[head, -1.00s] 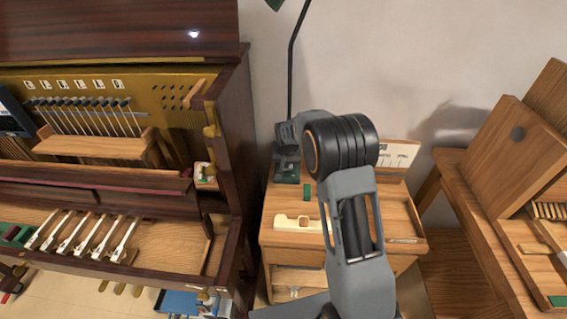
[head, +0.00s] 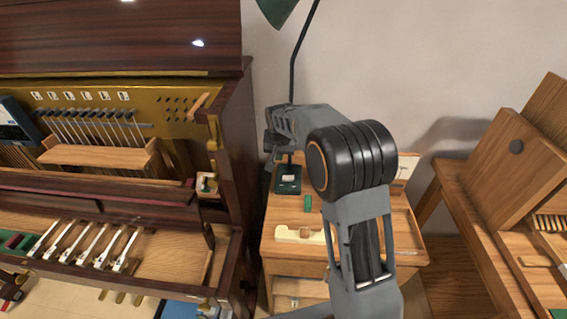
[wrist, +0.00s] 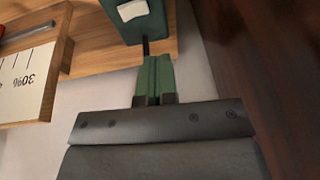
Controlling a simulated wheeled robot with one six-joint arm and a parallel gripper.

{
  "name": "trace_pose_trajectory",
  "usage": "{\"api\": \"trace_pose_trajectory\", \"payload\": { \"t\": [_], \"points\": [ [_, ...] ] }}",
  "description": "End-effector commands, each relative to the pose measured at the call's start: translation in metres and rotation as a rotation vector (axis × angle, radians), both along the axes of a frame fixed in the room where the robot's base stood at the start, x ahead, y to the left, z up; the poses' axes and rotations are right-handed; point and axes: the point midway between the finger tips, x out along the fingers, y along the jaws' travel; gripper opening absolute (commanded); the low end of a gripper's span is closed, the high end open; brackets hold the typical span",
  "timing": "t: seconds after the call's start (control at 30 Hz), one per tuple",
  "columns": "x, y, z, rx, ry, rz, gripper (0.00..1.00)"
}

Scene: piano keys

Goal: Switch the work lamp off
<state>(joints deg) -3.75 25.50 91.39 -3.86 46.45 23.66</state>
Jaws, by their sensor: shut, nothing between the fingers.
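The work lamp has a dark green shade (head: 277,10) at the top of the head view, a thin black stem (head: 300,55) and a dark green base (head: 287,184) on the small wooden cabinet. A white switch (head: 288,178) sits on the base; it also shows at the top of the wrist view (wrist: 132,10). My gripper (wrist: 157,60) is shut and empty, its green fingertips together just short of the base in the picture. I cannot tell whether they touch it. The shade's opening is out of view, so I cannot tell if the lamp is lit.
The wooden cabinet (head: 285,255) carries a pale wooden piece (head: 300,235), a small green block (head: 308,203) and a marked card (wrist: 25,85). The upright piano (head: 228,150) stands close on the left. A wooden bench with boards (head: 490,150) stands on the right.

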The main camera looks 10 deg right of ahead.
Motion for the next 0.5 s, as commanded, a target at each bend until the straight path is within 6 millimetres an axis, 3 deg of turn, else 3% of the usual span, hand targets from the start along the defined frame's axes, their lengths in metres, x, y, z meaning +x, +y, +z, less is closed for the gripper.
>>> {"api": "trace_pose_trajectory", "payload": {
  "t": [0.2,0.5],
  "points": [
    [-0.004,0.008,0.021,0.0,-0.001,0.001,0.0],
    [-0.005,0.01,0.027,0.0,0.0,0.0,0.0]
  ]
}}
